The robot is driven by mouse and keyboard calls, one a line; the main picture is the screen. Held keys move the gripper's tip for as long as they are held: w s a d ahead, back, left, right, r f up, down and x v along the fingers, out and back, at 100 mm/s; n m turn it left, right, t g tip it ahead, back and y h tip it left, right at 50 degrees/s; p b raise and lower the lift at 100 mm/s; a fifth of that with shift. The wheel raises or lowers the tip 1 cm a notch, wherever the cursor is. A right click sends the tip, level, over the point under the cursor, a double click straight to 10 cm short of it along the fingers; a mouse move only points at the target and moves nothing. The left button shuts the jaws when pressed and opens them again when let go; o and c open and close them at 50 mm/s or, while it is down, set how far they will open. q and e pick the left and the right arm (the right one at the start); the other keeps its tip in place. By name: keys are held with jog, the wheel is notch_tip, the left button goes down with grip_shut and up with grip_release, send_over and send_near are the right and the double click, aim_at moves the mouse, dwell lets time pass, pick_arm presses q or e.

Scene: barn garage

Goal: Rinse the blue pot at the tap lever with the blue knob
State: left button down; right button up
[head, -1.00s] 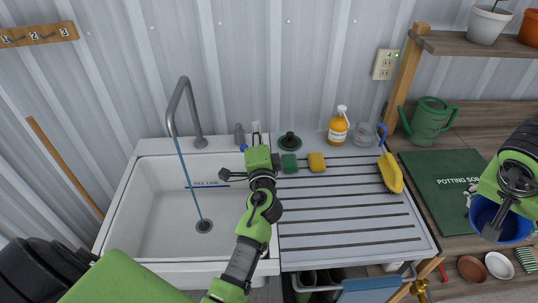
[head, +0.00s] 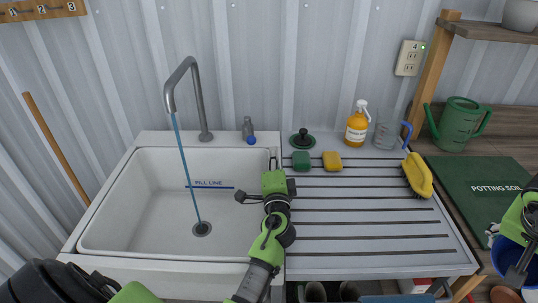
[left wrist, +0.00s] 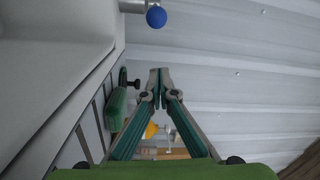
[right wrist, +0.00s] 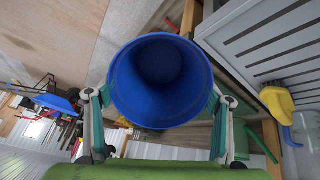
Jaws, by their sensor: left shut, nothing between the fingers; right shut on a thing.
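The blue pot (head: 509,258) is at the right edge of the head view, partly cut off. It fills the middle of the right wrist view (right wrist: 160,80), its open mouth facing the camera. My right gripper (head: 525,222) is shut on it. The grey tap lever (head: 247,126) with the blue knob (head: 251,140) stands behind the sink; the knob also shows in the left wrist view (left wrist: 156,17). My left gripper (head: 273,163) is shut and empty, just in front and right of the knob, apart from it. Blue water (head: 187,178) runs from the spout (head: 170,105) to the drain.
The white sink (head: 95,222) is empty apart from the water. On the ribbed drainboard (head: 370,240) are a green sponge (head: 301,161), a yellow sponge (head: 332,161) and a yellow brush (head: 417,175). Behind are a soap bottle (head: 356,128) and a clear jug (head: 386,130).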

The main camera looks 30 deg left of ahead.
aim_at(251, 140)
pick_arm(q)
jog(key=x, duration=0.8)
jog(key=shift+w+a+p, duration=0.2)
jog(key=shift+p, duration=0.2)
pick_arm(e)
jog(key=shift+r, duration=0.55)
pick_arm(q)
jog(key=s+a, duration=0.1)
jog(key=s+a+f+p, duration=0.1)
jog(key=s, duration=0.1)
jog(key=shift+s+a+p, duration=0.1)
jog(key=shift+s+p, duration=0.05)
jog(key=shift+p, duration=0.15)
pick_arm(e)
jog(key=shift+r, duration=0.75)
jog(key=shift+w, duration=0.1)
